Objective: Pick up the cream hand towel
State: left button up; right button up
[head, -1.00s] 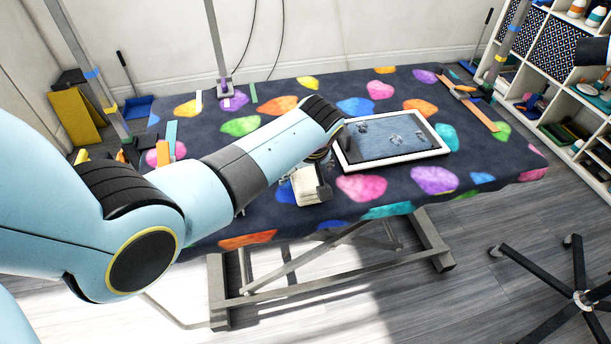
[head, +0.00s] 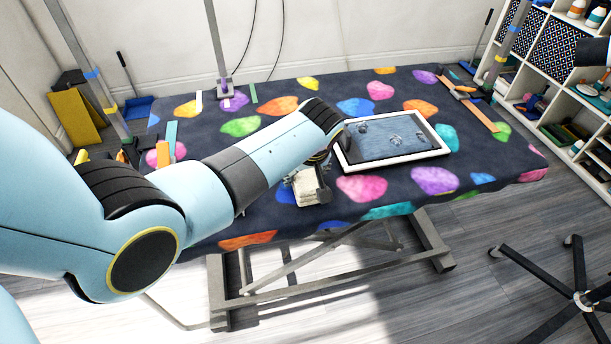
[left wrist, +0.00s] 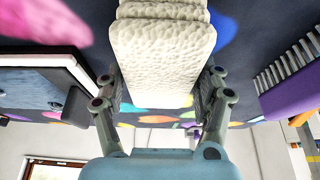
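The cream hand towel (head: 306,188) is a folded, textured stack near the front edge of the grooming table (head: 340,212). My left gripper (head: 316,182) reaches down over it, partly hiding it in the head view. In the left wrist view the towel (left wrist: 165,50) fills the space between the two fingers of the left gripper (left wrist: 160,92). The finger pads lie against its two sides, with no clear gap. Whether the towel is clear of the table is hard to tell.
A white-rimmed tray (head: 430,153) lies just right of the towel. A purple brush or comb (left wrist: 292,92) shows in the left wrist view. Orange and teal tools (head: 170,140) stand at the table's left. White shelves (head: 535,105) are at the right, with a wheeled stand base (head: 580,298) below.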

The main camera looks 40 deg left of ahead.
pick_arm(q)
jog(key=c, duration=0.8)
notch_tip(320, 180, up, 11)
jog(key=shift+f+p, duration=0.2)
jog(key=shift+p, duration=0.4)
